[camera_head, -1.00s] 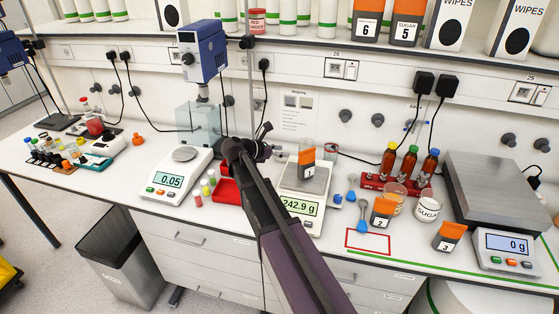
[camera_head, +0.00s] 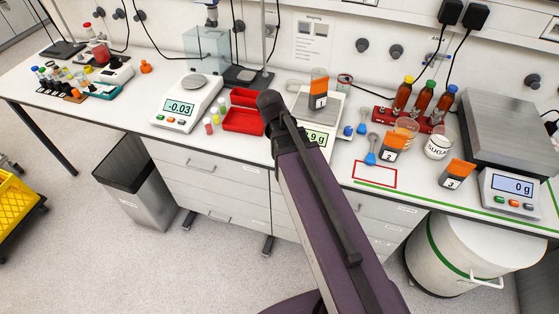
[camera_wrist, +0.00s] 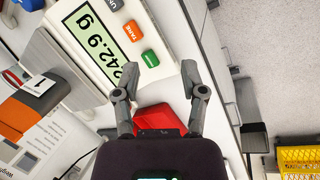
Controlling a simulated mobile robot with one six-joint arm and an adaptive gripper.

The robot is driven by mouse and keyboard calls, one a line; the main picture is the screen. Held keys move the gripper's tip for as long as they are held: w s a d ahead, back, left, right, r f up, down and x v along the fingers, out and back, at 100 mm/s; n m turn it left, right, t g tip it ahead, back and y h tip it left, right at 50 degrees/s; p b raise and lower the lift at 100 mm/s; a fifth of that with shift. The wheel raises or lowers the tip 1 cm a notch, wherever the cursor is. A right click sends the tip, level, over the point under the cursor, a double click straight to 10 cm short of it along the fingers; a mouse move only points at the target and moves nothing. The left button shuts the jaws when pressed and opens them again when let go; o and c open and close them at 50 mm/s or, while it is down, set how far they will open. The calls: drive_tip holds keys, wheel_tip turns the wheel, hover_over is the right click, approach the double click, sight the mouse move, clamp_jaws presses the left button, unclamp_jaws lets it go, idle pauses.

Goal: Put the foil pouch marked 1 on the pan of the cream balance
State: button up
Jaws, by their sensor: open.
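The foil pouch marked 1 (camera_head: 318,91) is dark grey with an orange top. It stands upright and appears to rest on the square pan (camera_head: 336,101) of the middle balance. This off-white balance (camera_wrist: 112,48) looks like the cream one and reads 242.9 g in the wrist view. The pouch (camera_wrist: 37,103) shows there at the left edge. My gripper (camera_wrist: 159,73) is open and empty, its fingers over the balance's front edge near the buttons, apart from the pouch. In the head view my arm hides the gripper and part of the balance.
Red trays (camera_head: 243,120) lie left of the middle balance. A white balance (camera_head: 187,103) stands further left. Pouches 2 (camera_head: 390,150) and 3 (camera_head: 455,175), blue spoons (camera_head: 371,152), brown bottles (camera_head: 422,97) and a steel-topped scale (camera_head: 510,130) stand right. A red outlined rectangle (camera_head: 375,174) is bare.

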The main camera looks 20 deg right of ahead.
drive_tip(key=s+a+f+m+y, duration=0.1)
drive_tip(key=s+a+m+y, duration=0.2)
drive_tip(key=s+a+m, duration=0.1)
drive_tip(key=shift+s+a+m+y, duration=0.4)
drive_tip(key=shift+s+m, duration=0.3)
drive_tip(key=shift+s, duration=0.45)
